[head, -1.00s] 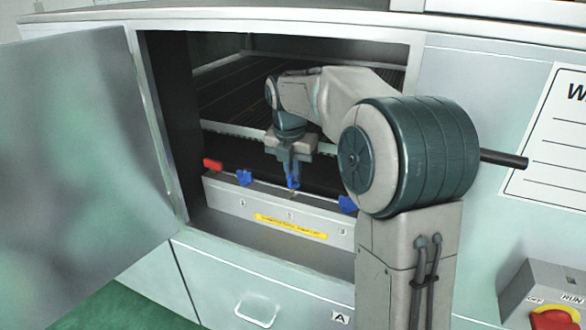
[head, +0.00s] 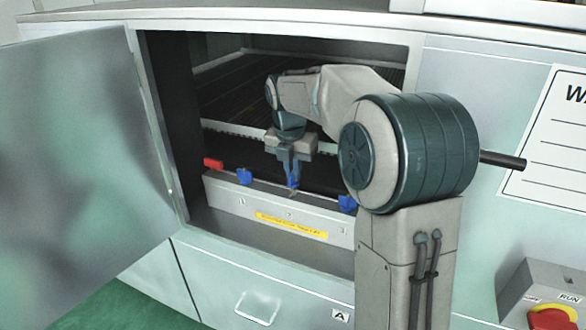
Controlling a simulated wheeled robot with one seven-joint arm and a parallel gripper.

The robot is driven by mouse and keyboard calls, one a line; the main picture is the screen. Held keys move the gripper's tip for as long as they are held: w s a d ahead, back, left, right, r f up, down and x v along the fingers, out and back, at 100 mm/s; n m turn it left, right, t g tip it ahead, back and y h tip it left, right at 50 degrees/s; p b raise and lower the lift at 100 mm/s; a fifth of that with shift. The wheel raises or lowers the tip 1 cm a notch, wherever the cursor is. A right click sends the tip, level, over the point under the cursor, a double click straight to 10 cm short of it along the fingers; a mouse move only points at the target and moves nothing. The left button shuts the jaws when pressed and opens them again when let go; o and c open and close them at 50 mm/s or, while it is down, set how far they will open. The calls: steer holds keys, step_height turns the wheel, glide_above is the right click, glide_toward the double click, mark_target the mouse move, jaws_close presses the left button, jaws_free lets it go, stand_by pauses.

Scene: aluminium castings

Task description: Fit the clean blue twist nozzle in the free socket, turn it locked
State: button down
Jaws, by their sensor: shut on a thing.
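My gripper (head: 291,178) is inside the open cabinet, pointing down over the middle of the pale manifold bar (head: 225,200). It is shut on a blue nozzle (head: 293,181), held between the two other blue nozzles. The nozzle's lower end is at or just above the bar's top by the middle position; I cannot tell whether it is seated in the socket. One blue nozzle (head: 244,177) sits on the bar to the left, another (head: 347,204) to the right. The middle socket itself is too small and partly hidden to make out.
A red handle (head: 213,163) stands at the bar's left end. The open door (head: 85,150) bounds the left side, and the cabinet frame surrounds my arm. A dark conveyor bed (head: 225,95) lies behind. A switch box with a red knob (head: 552,318) is at lower right.

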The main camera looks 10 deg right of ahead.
mark_target(292, 173)
steer(key=shift+f+b, duration=0.6)
steer(key=shift+f, duration=0.95)
steer(key=c, duration=1.5)
jaws_free()
steer(key=shift+o, duration=0.2)
steer(key=shift+s+a+r+p, duration=0.1)
steer(key=shift+s+r+p, duration=0.05)
steer(key=shift+r, duration=1.1)
steer(key=shift+s+a+r+p, duration=0.1)
steer(key=shift+s+r, duration=0.1)
steer(key=shift+r, duration=1)
steer(key=shift+s+a+r+p, duration=0.1)
steer(key=shift+s+r+p, duration=0.05)
steer(key=shift+r, duration=1.1)
